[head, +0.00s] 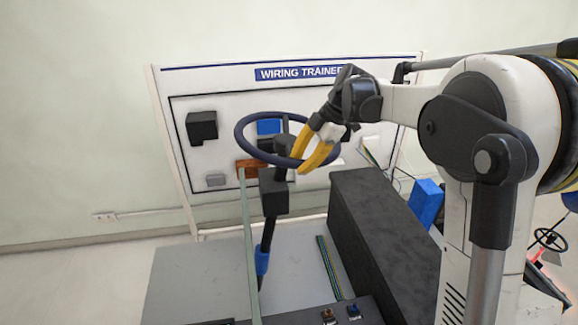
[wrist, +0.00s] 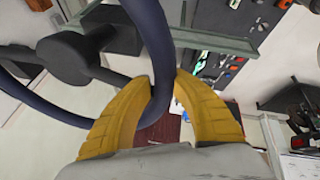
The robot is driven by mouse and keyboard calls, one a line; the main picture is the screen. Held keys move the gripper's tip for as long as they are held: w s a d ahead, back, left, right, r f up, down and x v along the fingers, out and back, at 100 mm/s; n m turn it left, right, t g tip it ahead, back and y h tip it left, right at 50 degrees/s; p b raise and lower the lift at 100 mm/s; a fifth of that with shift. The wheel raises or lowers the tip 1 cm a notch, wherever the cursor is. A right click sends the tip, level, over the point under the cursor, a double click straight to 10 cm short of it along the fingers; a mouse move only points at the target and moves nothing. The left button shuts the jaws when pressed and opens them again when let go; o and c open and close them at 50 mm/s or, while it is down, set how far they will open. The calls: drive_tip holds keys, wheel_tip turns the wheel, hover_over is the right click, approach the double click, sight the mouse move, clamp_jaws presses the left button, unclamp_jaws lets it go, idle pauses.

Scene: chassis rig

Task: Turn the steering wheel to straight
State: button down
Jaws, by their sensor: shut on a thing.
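The steering wheel has a dark blue rim (head: 243,141) and a dark hub on a black column (head: 274,195) that rises from the rig. My gripper (head: 305,163) has yellow fingers and is shut on the right, near part of the rim. In the wrist view the rim (wrist: 152,35) passes between the two yellow fingertips (wrist: 163,92). The hub (wrist: 62,58) and a spoke running toward the fingers show at the left there. My gripper hides part of the rim in the head view, and I cannot tell the wheel's exact angle.
A white board marked WIRING TRAINER (head: 215,82) stands behind the wheel with boxes on it. A large black block (head: 385,225) is right of the column, below my arm. A thin upright bar (head: 249,240) stands just left of the column. The space left of the wheel looks open.

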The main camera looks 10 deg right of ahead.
drive_tip(key=shift+d+f+n+g, duration=0.15)
drive_tip(key=shift+d+n+g, duration=0.15)
drive_tip(key=shift+d+n, duration=0.5)
drive_tip(key=c, duration=1.2)
unclamp_jaws()
drive_tip(key=v, duration=1.2)
drive_tip(key=shift+d+f, duration=0.1)
drive_tip(key=shift+d, duration=0.05)
